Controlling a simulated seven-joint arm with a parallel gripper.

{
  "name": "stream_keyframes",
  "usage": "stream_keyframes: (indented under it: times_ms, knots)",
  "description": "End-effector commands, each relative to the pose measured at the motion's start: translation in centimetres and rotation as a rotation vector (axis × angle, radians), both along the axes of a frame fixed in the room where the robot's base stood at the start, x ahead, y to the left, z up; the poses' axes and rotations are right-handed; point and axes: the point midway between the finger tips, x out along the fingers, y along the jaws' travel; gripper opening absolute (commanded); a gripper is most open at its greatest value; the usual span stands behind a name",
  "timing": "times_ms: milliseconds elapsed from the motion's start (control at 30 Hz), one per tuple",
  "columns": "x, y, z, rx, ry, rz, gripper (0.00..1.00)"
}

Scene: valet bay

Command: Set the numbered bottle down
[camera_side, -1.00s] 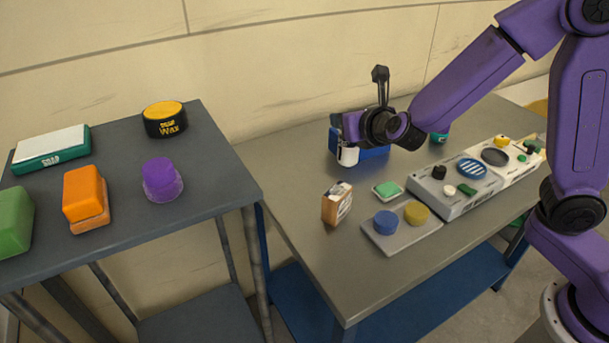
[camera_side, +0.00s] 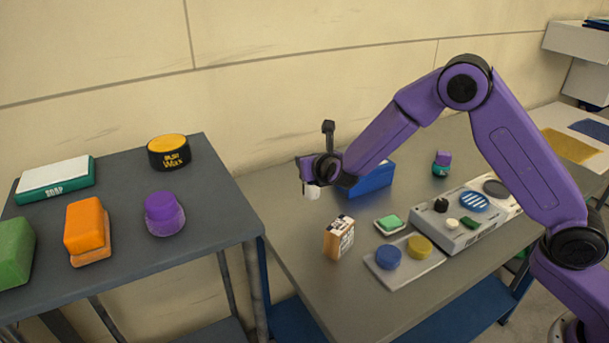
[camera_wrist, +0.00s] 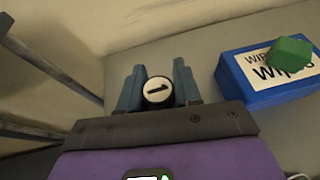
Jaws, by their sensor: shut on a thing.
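My gripper (camera_side: 311,183) is shut on the numbered bottle (camera_wrist: 157,91). In the side view the lower part of the white bottle (camera_side: 311,193) shows beneath the gripper, over the left back part of the metal table (camera_side: 300,285). I cannot tell whether its base touches the table. The rest of the bottle is hidden by the gripper.
A blue wipes box (camera_wrist: 270,85) with a green block (camera_wrist: 289,52) on it stands to the right. A small orange-sided box (camera_side: 338,238), a green sponge on a dish (camera_side: 389,223) and a tray (camera_side: 385,272) with two round pads stand nearer the front. A grey shelf (camera_side: 120,238) is at left.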

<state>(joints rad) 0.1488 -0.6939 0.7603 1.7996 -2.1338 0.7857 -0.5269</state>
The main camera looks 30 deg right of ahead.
Motion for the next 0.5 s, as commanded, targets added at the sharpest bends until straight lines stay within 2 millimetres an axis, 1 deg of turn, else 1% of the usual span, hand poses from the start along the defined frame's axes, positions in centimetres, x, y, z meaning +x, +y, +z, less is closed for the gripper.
stream_keyframes:
  times_ms: [67,267,300,400,500]
  knots:
    - [0.6,0.2,-0.7,0.000,0.000,0.000,0.00]
    - [1.3,0.4,-1.6,0.000,-0.001,0.000,0.00]
    - [1.6,0.4,-1.9,0.000,-0.001,0.000,0.00]
    - [1.5,0.4,-3.5,-0.003,0.001,0.001,0.00]
    - [1.5,0.4,-4.5,0.000,0.000,0.000,0.00]
